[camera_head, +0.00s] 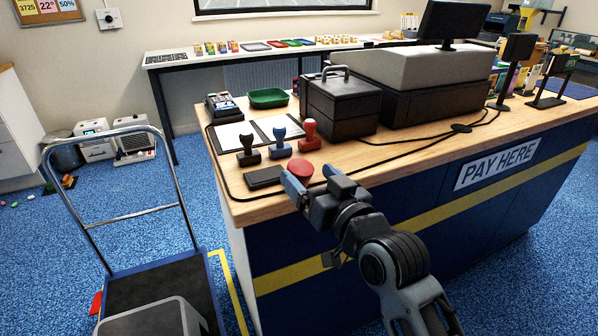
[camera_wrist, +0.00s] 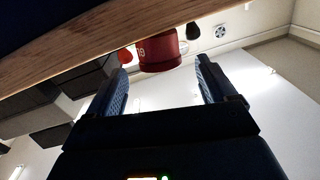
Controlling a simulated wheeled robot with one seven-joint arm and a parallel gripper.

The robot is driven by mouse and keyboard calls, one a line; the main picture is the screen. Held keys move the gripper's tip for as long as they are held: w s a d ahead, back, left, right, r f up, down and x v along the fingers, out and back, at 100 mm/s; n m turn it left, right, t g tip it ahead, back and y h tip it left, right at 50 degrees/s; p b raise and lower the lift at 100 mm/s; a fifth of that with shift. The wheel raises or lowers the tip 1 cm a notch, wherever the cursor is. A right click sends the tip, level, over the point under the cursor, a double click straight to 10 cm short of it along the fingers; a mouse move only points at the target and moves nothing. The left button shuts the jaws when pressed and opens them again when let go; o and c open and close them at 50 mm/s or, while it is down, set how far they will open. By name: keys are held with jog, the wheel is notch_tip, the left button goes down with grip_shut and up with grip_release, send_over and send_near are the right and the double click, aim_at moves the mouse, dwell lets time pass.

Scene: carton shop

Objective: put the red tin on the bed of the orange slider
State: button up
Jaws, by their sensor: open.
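The red tin (camera_head: 300,168) stands on the wooden counter near its front left edge, beside the stamps. In the wrist view, which is upside down, the red tin (camera_wrist: 158,52) shows pale marks on its side. My gripper (camera_head: 308,181) is open and empty at the counter edge, close to the tin. In the wrist view the tin lies ahead of my gripper (camera_wrist: 162,70), within the gap between the two blue fingers. I cannot make out contact. I do not see an orange slider in either view.
A black stamp (camera_head: 247,152), a blue stamp (camera_head: 280,143) and a red stamp (camera_head: 310,136) stand behind the tin. A dark pad (camera_head: 263,177) lies to its left. A dark box (camera_head: 338,106) stands behind. A trolley (camera_head: 150,266) is on the floor at left.

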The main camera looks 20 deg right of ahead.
aim_at(302, 168)
jog(key=shift+w+a, duration=0.15)
jog(key=shift+w, duration=1.4)
jog(key=c, duration=1.3)
jog(key=shift+o, duration=0.2)
jog(key=shift+r, duration=0.15)
